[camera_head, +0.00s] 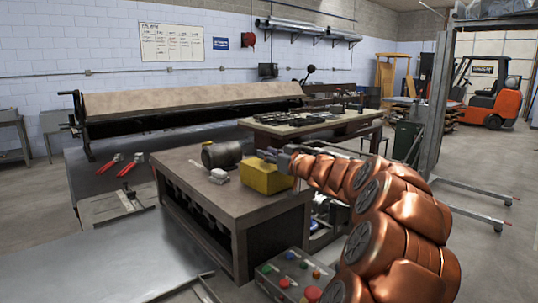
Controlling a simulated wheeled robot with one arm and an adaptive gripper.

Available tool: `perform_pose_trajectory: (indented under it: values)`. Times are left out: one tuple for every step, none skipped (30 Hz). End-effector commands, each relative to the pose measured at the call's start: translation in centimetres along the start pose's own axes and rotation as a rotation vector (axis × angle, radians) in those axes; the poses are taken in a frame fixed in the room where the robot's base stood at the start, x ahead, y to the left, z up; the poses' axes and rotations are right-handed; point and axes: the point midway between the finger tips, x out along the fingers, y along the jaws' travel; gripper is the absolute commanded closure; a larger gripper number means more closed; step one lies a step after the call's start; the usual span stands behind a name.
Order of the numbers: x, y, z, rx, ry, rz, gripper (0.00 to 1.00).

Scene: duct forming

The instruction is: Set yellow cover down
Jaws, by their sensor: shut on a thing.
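The yellow cover (264,179) is a box-like yellow piece at the right rear part of the workbench top (238,207). My gripper (270,155) reaches in from the right and is shut on the upper part of the cover. The fingertips are small and partly hidden against it. The cover appears upright, at or just above the bench surface; I cannot tell whether it touches.
A dark cylindrical motor (221,154) and a small grey-white part (219,176) sit left of the cover. The bench front is clear. A control box with buttons (290,277) stands in front. Another table (313,129) with dark parts is behind. Red-handled snips (130,164) lie left.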

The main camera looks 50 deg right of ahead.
Motion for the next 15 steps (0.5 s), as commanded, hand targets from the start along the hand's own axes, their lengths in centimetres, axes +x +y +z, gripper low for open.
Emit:
perform_pose_trajectory:
  values:
    - [-0.02, 0.02, 0.1, 0.001, 0.001, 0.0, 1.0]
    - [-0.01, 0.01, 0.07, 0.0, 0.001, 0.0, 0.66]
    - [-0.01, 0.0, 0.06, 0.0, 0.0, 0.0, 0.62]
    - [-0.01, 0.0, 0.06, 0.0, 0.0, 0.0, 0.59]
    - [-0.01, 0.0, 0.06, 0.0, 0.0, 0.0, 0.56]
    - [-0.01, 0.0, 0.07, 0.0, 0.0, 0.0, 0.52]
    - [-0.01, 0.01, 0.07, 0.0, 0.0, 0.0, 0.48]
    - [-0.01, 0.0, 0.08, 0.0, 0.0, 0.0, 0.45]
    - [-0.01, 0.0, 0.08, 0.0, 0.0, 0.0, 0.44]
    - [-0.01, 0.0, 0.08, 0.0, 0.0, 0.0, 0.44]
    - [-0.01, 0.0, 0.08, 0.0, 0.0, 0.0, 0.44]
    - [0.0, 0.0, 0.08, 0.0, 0.0, 0.0, 0.44]
    - [0.0, -0.01, 0.08, 0.0, 0.0, 0.0, 0.44]
    - [0.0, -0.01, 0.08, 0.0, 0.0, 0.0, 0.44]
    - [0.0, -0.01, 0.1, 0.001, 0.0, 0.0, 0.44]
